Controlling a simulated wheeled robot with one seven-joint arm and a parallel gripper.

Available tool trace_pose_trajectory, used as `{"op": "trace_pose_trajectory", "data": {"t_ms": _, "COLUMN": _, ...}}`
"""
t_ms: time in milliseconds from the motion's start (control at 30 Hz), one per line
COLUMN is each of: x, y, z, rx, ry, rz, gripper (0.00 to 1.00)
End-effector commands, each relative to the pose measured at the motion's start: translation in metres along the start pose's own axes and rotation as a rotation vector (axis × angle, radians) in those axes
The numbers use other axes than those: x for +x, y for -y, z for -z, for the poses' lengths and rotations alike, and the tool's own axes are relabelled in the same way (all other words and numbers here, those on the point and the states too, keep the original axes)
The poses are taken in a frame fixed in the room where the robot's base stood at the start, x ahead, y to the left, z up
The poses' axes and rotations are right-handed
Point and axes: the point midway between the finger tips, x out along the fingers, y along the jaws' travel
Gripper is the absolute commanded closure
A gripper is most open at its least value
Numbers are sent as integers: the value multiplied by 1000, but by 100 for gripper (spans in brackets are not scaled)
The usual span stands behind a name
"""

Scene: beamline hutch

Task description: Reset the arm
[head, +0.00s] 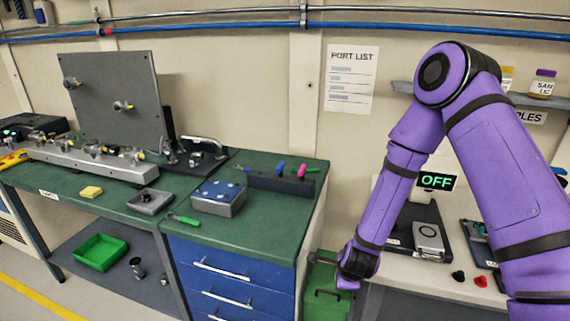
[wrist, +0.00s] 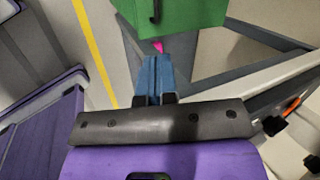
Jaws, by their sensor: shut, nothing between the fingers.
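My purple arm reaches down from the right in the head view. Its wrist end hangs low in the gap between the green-topped bench (head: 265,212) and the white table (head: 450,272). My gripper (wrist: 158,62) shows in the wrist view as two blue fingers pressed together, with nothing held between them. In the head view the fingers cannot be made out. A green box with a dark handle (head: 318,283) stands beside the wrist end; a green body with a handle also fills the top of the wrist view (wrist: 185,15). A small pink spot shows just beyond the fingertips.
Blue drawers (head: 230,275) stand left of the gap. The white table carries a grey device (head: 428,238), an "OFF" sign (head: 437,181) and small red and black parts. A sample shelf (head: 520,98) is on the wall behind my arm. A yellow floor line (wrist: 95,50) crosses open floor.

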Motion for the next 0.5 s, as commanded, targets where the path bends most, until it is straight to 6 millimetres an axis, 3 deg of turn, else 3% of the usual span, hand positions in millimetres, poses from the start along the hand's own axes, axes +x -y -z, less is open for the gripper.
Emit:
{"op": "trace_pose_trajectory", "data": {"t_ms": 33, "x": -15, "y": 15, "z": -1, "rx": -43, "ry": 11, "rz": 12, "gripper": 100}}
{"op": "trace_pose_trajectory", "data": {"t_ms": 200, "x": -60, "y": 49, "z": -1, "rx": -209, "ry": 45, "rz": 22, "gripper": 100}}
{"op": "trace_pose_trajectory", "data": {"t_ms": 500, "x": -150, "y": 91, "z": 4, "rx": -503, "ry": 74, "rz": 44, "gripper": 100}}
